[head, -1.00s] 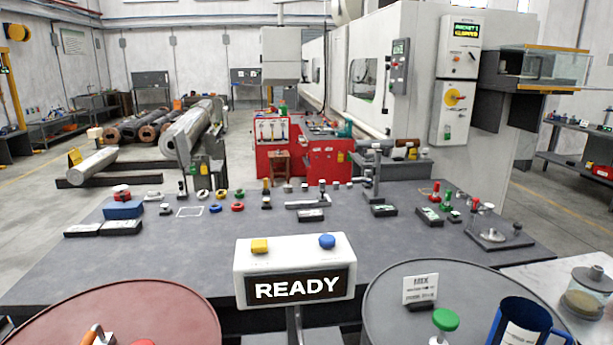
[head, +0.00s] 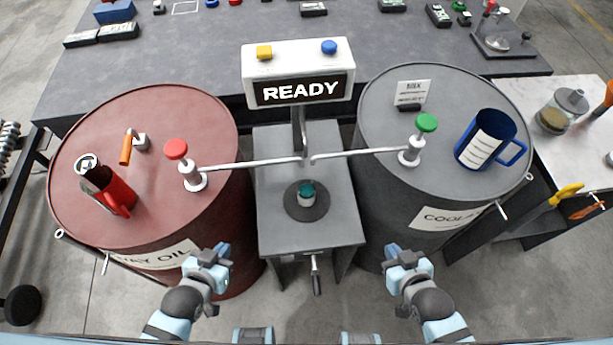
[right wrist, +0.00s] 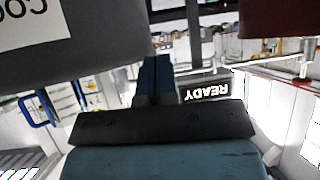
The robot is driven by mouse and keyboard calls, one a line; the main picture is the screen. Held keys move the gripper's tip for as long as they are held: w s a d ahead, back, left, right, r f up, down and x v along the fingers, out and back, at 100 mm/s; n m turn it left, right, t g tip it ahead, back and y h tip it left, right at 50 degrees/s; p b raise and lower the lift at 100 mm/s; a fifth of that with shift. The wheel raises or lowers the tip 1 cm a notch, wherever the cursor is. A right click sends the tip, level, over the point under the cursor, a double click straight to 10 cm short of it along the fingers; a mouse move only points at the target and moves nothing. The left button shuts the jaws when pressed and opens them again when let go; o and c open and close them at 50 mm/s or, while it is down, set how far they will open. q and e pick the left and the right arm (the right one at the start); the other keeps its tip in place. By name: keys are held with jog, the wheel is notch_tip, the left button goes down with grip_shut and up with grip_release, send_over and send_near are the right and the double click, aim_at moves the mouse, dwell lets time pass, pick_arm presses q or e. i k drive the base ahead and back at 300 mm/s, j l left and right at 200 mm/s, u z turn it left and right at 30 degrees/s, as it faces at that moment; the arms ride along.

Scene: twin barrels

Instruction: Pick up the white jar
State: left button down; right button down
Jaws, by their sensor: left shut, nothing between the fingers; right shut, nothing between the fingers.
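No plainly white jar shows. A small jar (head: 306,195) with a teal top and a pale lower part stands upright on a dark round pad on the grey stand (head: 270,235) between the two barrels. Its details are too small to tell. A clear jar (head: 562,112) with a grey lid stands on the right side table. My left gripper (head: 220,252) is shut and empty, in front of the red barrel. My right gripper (head: 395,252) is shut and empty, in front of the grey barrel. Its fingers also show in the right wrist view (right wrist: 155,78). Both are apart from the jars.
The grey barrel (head: 375,130) bears a blue mug (head: 485,138) and a green-knobbed pump. Pump spouts reach over the stand, below the READY sign (head: 298,72). A stand handle (head: 316,275) points forward.

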aim_at(305, 189)
jog(key=j+u, duration=0.35)
jog(key=k+j+u, duration=0.1)
jog(key=j+u, duration=0.25)
jog(key=i+l+u, duration=0.15)
jog(key=i+j, duration=0.05)
jog(key=i, duration=0.05)
